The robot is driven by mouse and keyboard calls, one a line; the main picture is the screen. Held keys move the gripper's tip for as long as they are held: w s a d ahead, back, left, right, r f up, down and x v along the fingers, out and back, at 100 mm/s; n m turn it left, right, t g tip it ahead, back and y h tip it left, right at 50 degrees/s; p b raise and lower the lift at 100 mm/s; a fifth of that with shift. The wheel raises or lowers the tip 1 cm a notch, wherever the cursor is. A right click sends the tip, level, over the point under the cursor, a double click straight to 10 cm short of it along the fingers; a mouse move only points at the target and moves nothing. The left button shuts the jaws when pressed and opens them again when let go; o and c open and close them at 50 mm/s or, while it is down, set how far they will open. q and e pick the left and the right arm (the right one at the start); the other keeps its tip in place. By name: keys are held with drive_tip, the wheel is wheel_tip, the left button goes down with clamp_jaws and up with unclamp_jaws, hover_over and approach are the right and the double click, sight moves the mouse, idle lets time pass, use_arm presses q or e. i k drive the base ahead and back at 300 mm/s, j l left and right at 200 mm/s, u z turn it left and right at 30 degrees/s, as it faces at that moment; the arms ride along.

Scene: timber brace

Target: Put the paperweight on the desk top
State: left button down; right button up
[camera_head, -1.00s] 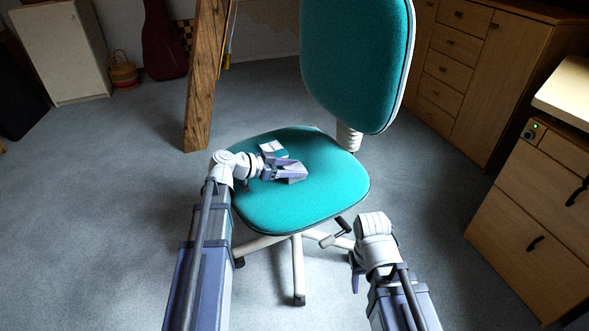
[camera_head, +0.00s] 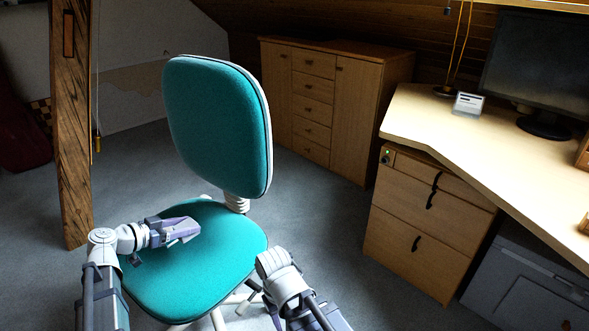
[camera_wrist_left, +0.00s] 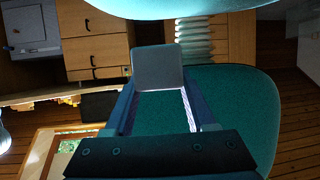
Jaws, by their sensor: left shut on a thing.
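My left gripper (camera_head: 188,232) is over the teal seat (camera_head: 205,272) of the office chair. In the left wrist view its two fingers are closed on a grey, block-like paperweight (camera_wrist_left: 158,68) at their tips, with the seat behind it. In the head view I cannot make out the paperweight apart from the gripper. The pale wooden desk top (camera_head: 432,125) is at the right, well away from the gripper. Of my right arm only the forearm and wrist show at the lower middle; its fingers are hidden.
The teal chair back (camera_head: 218,125) rises beside the left gripper. A small white device (camera_head: 468,104) and a dark monitor (camera_head: 545,72) stand on the desk. Wooden drawers (camera_head: 420,215) are under it. A timber post (camera_head: 72,130) stands at left. The desk's near left part is clear.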

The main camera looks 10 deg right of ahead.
sight(465, 144)
drive_tip(key=l+z, duration=0.1)
drive_tip(key=z, duration=0.3)
drive_tip(key=l+z, duration=0.1)
drive_tip(key=z, duration=0.35)
drive_tip(key=i+z, duration=0.1)
drive_tip(key=z, duration=0.3)
drive_tip(key=l+z, duration=0.15)
drive_tip(key=z, duration=0.25)
drive_tip(key=i+l, duration=0.1)
drive_tip(key=i, duration=0.3)
drive_tip(key=i+u, duration=0.2)
drive_tip(key=u, duration=0.25)
drive_tip(key=i+l+u, duration=0.15)
drive_tip(key=u, duration=0.3)
